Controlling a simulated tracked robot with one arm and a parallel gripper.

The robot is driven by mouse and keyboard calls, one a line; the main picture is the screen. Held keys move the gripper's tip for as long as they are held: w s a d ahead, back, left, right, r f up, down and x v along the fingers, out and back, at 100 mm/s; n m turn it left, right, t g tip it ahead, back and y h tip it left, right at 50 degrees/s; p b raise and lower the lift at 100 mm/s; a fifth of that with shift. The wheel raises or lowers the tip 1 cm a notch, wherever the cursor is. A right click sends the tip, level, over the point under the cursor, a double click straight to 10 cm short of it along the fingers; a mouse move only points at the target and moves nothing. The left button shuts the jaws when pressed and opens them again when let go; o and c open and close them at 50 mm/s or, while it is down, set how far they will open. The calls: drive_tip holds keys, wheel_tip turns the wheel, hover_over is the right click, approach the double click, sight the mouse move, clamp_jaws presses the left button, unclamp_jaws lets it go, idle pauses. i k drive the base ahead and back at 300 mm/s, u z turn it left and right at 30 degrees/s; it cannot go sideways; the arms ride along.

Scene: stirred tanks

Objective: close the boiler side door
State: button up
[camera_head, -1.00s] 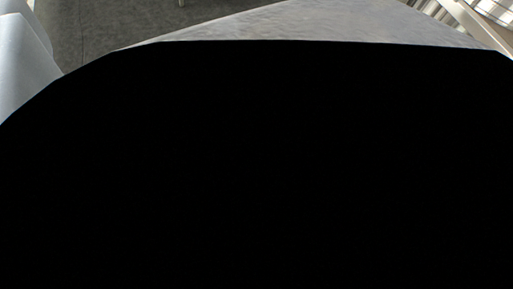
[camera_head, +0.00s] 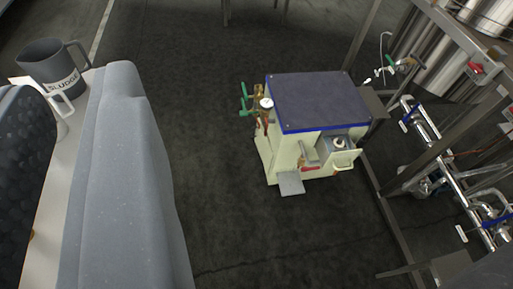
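The boiler (camera_head: 282,150) looks to be the small cream cabinet with a dark, blue-edged top, standing on the floor right of centre. On its near face, a cream door panel (camera_head: 347,161) stands swung out at the right, beside an opening with a round white part (camera_head: 339,142). A grey flap (camera_head: 290,184) sticks out low at the left of that face. I cannot tell which of these is the side door. My gripper is not in view.
A dark metal frame with pipes and valves (camera_head: 432,135) stands close on the boiler's right, with steel tanks behind. A grey jug marked "SLUDGE" (camera_head: 52,66) sits at the upper left. Dark floor (camera_head: 205,190) is clear left of the boiler.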

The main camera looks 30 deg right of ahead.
sight(263, 143)
drive_tip(key=z, duration=0.1)
drive_tip(key=k, duration=0.15)
drive_tip(key=z, duration=0.85)
drive_tip(key=i, duration=1)
drive_tip(key=u, duration=0.1)
